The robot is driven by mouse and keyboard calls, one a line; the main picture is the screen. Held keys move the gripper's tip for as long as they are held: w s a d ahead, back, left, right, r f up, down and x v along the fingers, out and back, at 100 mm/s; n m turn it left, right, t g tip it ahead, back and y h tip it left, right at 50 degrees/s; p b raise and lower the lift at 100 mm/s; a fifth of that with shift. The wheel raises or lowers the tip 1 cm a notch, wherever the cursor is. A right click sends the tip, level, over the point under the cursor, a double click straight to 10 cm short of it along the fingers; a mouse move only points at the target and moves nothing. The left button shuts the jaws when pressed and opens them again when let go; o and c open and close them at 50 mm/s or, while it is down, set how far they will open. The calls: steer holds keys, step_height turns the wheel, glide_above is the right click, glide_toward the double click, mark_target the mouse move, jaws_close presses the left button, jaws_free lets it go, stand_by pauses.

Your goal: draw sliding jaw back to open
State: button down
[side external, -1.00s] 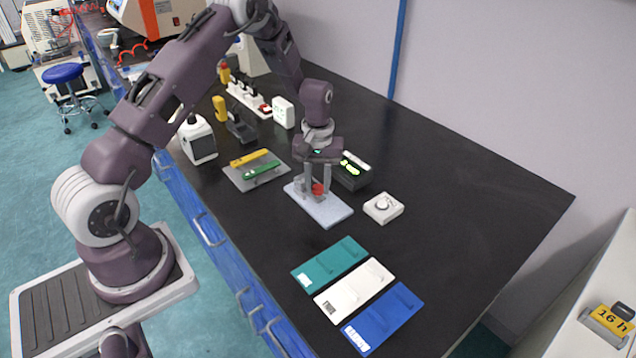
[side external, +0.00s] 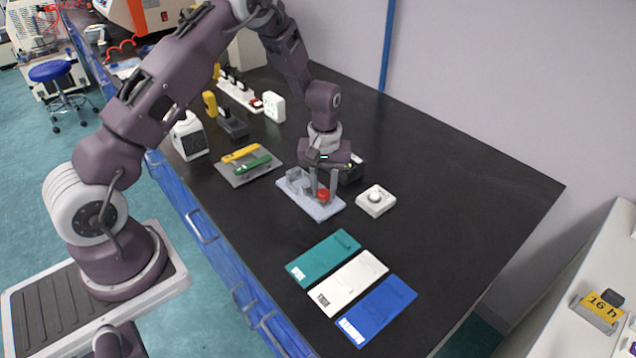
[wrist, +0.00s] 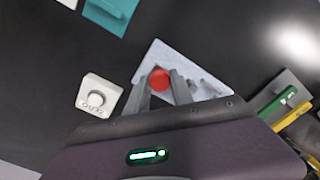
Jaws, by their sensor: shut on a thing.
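The vice-like fixture is a pale grey plate (side external: 330,212) on the black bench, with grey upright blocks (side external: 294,176) at its far left end. Its sliding jaw carries a red knob (side external: 323,194) near the plate's front right end. My gripper (side external: 322,190) points down over the plate, its fingers shut on the red knob. In the wrist view the red knob (wrist: 160,80) shows between the fingertips, with the pale plate (wrist: 152,60) beneath. The fingers and palm hide most of the sliding jaw and its contact. A gap shows between the blocks and the fingers.
A white dial box (side external: 375,201) stands close right of the fixture. A dark display unit (side external: 352,170) is behind my gripper. A grey tray (side external: 232,179) with yellow and green tools lies left. Teal, white and blue (side external: 377,311) plates lie in front.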

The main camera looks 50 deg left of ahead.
mark_target(325, 193)
steer(key=shift+d, duration=0.35)
steer(key=c, duration=1.3)
jaws_free()
steer(key=shift+o, duration=1)
steer(key=shift+a, duration=0.1)
step_height(325, 193, up, 7)
steer(key=shift+r, duration=0.2)
steer(key=s+d+r+m+t, duration=0.1)
steer(key=s+d+r+m, duration=0.15)
steer(key=s+r, duration=0.45)
steer(key=s+d+r+m+t, duration=0.2)
steer(key=s+d+r, duration=0.15)
steer(key=r, duration=0.75)
steer(key=s+d+r+m+t, duration=0.1)
steer(key=s+m, duration=0.1)
steer(key=s, duration=0.7)
steer(key=s+r+m+t, duration=0.1)
steer(key=s+r+m, duration=0.1)
steer(key=s, duration=0.6)
steer(key=shift+s+d+r+t, duration=0.3)
steer(key=shift+s+d, duration=0.05)
steer(key=shift+s, duration=0.05)
